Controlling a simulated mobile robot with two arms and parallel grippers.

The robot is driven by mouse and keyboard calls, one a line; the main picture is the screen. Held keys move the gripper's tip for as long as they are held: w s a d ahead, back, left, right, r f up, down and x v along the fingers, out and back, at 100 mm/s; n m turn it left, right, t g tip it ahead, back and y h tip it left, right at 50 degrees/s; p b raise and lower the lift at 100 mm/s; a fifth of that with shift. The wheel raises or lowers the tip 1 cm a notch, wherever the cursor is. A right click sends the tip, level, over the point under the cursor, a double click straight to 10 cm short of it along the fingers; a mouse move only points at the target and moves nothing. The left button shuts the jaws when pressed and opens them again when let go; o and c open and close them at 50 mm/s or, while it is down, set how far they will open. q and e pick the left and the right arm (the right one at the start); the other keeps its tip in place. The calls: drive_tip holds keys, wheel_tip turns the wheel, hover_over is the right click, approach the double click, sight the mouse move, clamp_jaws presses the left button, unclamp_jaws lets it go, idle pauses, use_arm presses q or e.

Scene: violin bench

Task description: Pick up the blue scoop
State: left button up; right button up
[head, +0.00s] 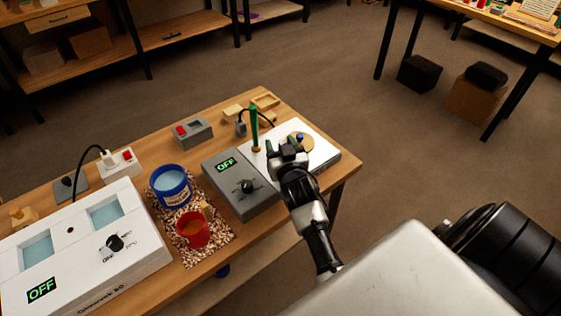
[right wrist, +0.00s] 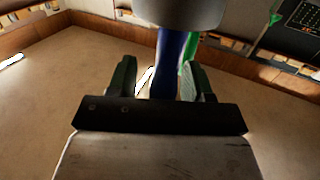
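The blue scoop shows only as a small blue end (head: 299,137) by a round tan piece on the white plate in the head view. In the right wrist view a blue handle (right wrist: 167,62) stands between the two fingers, with gaps beside it. Its lower part is hidden behind the gripper body. My right gripper (head: 285,148) is over the white plate with its fingers apart; it also shows in the right wrist view (right wrist: 163,82). I cannot tell whether a finger touches the handle. My left gripper is not in view.
An upright green handle (head: 254,128) stands just left of my right gripper. A grey control box (head: 240,187) reading OFF is beside the white plate (head: 322,154). A blue pot (head: 170,187) and a red pot (head: 193,230) stand on a speckled mat. A white heater box (head: 75,265) fills the left.

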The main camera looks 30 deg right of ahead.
drive_tip(key=shift+s+a+r, duration=0.15)
drive_tip(key=shift+s, duration=0.1)
drive_tip(key=c, duration=0.7)
drive_tip(key=shift+w, duration=0.1)
clamp_jaws()
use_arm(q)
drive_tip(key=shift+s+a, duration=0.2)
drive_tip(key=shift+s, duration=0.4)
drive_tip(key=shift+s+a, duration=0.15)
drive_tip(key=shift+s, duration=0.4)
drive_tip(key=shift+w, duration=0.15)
